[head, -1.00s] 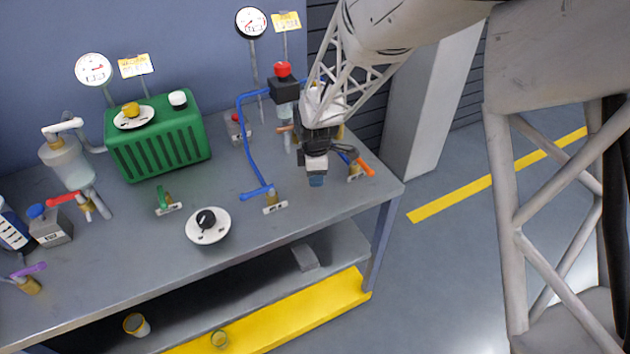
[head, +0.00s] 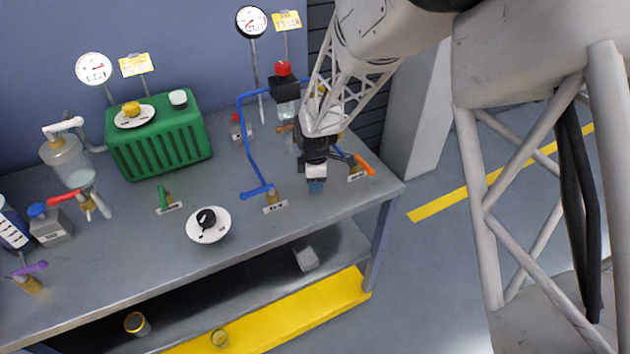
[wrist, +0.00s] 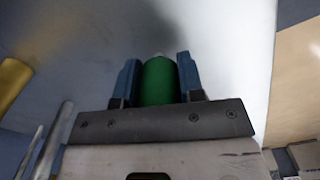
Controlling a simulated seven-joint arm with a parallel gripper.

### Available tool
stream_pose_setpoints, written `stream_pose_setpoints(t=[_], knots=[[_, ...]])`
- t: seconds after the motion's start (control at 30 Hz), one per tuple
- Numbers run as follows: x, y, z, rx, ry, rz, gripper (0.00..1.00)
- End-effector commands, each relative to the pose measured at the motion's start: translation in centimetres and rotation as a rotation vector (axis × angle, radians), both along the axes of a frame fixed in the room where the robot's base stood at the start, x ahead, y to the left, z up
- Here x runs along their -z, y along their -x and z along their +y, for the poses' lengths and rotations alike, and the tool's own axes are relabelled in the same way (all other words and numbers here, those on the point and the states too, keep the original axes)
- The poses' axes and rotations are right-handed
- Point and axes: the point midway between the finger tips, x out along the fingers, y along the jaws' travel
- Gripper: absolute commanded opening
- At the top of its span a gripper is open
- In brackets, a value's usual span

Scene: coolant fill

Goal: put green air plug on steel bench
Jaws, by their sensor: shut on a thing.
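The green air plug (wrist: 159,82) is a green cylinder between the two blue fingers of my gripper (wrist: 158,80) in the wrist view. My gripper is shut on it. In the head view my gripper (head: 316,185) is low over the right front part of the steel bench (head: 275,240), and the plug cannot be made out there. Whether the plug touches the bench top is not clear.
An orange-handled valve (head: 364,164) stands just right of my gripper, and a blue-handled valve (head: 268,193) to its left. A dial (head: 208,224) and a green radiator box (head: 158,140) are further left.

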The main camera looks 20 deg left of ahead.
Motion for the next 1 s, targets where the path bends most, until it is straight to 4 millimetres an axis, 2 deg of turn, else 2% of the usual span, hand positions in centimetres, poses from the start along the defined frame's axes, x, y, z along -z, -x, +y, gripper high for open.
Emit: stream_pose_setpoints(t=[0.37,0.4,0.57,1.0], knots=[[0.24,0.02,-0.01,0.000,0.000,0.001,0.20],[0.29,0.01,-0.02,0.000,0.000,0.001,0.37],[0.26,0.02,-0.01,0.000,0.000,0.000,0.61],[-0.23,-0.01,0.00,0.000,0.000,-0.001,0.61]])
